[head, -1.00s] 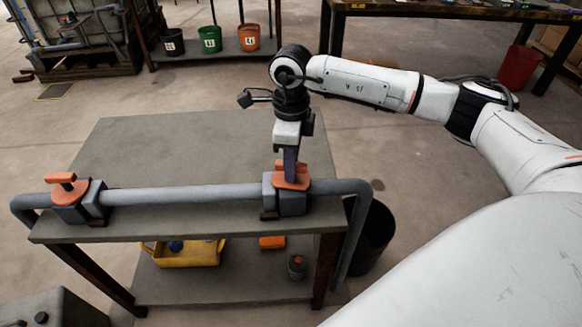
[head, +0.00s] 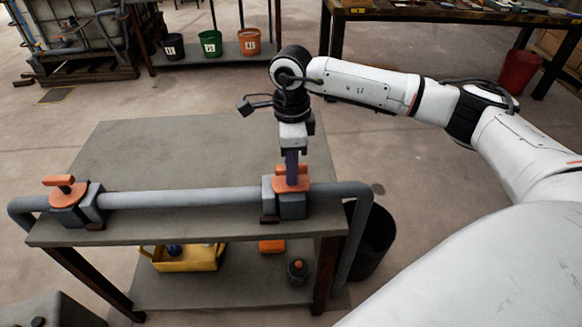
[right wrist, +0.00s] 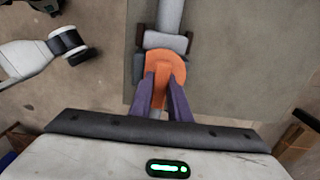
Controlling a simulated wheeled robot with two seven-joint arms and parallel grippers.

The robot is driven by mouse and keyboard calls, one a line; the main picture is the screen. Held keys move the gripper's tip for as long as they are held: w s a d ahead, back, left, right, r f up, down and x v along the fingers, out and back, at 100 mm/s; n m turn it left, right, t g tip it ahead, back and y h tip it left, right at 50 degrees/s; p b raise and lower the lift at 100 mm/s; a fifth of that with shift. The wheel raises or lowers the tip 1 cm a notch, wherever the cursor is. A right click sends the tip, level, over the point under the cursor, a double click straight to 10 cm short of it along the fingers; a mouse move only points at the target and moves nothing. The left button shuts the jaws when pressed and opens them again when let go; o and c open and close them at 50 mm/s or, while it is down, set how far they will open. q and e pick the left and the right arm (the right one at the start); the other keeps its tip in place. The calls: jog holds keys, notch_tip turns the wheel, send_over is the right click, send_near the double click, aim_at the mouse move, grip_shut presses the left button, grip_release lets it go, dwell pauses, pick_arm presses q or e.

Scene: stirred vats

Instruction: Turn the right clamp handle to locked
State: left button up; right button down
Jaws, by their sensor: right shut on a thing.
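The right clamp (head: 292,207) is a dark grey block around the grey pipe near the right end of the bench, with an orange handle (head: 291,184) on top. My right gripper (head: 292,180) points down onto this handle and is shut on it. In the right wrist view, the purple fingers (right wrist: 163,92) stand on both sides of the orange handle (right wrist: 165,70). The fingers hide part of the handle. The left clamp (head: 76,207) has a similar orange handle (head: 64,186) and stands free. My left gripper is not in view.
The grey pipe (head: 180,197) runs along the front of the bench (head: 190,145) and bends down at both ends. The lower shelf holds a yellow tray (head: 188,264). A black bin (head: 372,240) stands right of the bench. The bench top behind the pipe is clear.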

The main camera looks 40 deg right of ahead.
jog(key=c, duration=1.7)
grip_release()
jog(key=shift+o, duration=0.2)
notch_tip(320, 180, up, 10)
jog(key=shift+r, duration=0.2)
